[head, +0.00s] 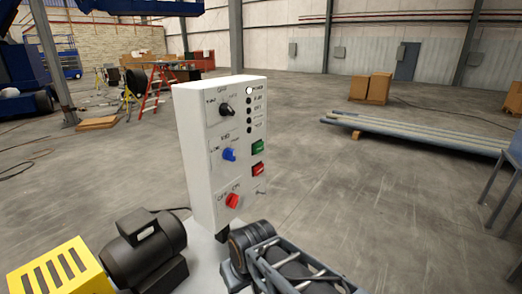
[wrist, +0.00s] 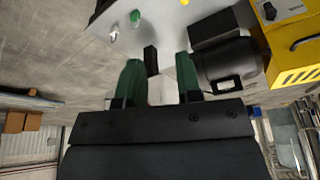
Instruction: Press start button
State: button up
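A white control panel (head: 207,165) stands upright in the middle of the head view. A green button (head: 257,147) is on the right of its face, above a red button (head: 257,170). In the wrist view, my gripper (wrist: 158,72) has two green fingers apart, with nothing held between them. A pale surface with a small green part (wrist: 135,18) and a silvery part (wrist: 113,35) shows beyond the fingers; I cannot tell which control the green part is. In the head view my arm is low, below and in front of the panel; the fingertips are not clear there.
The panel also carries a black knob (head: 226,109), a blue knob (head: 229,154), a red knob (head: 232,201) and a lit white lamp (head: 249,90). A black motor (head: 146,245) and yellow guard (head: 58,272) stand left. Floor right of the panel is clear up to pipes (head: 415,132).

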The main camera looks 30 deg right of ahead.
grip_shut()
dwell(1.4)
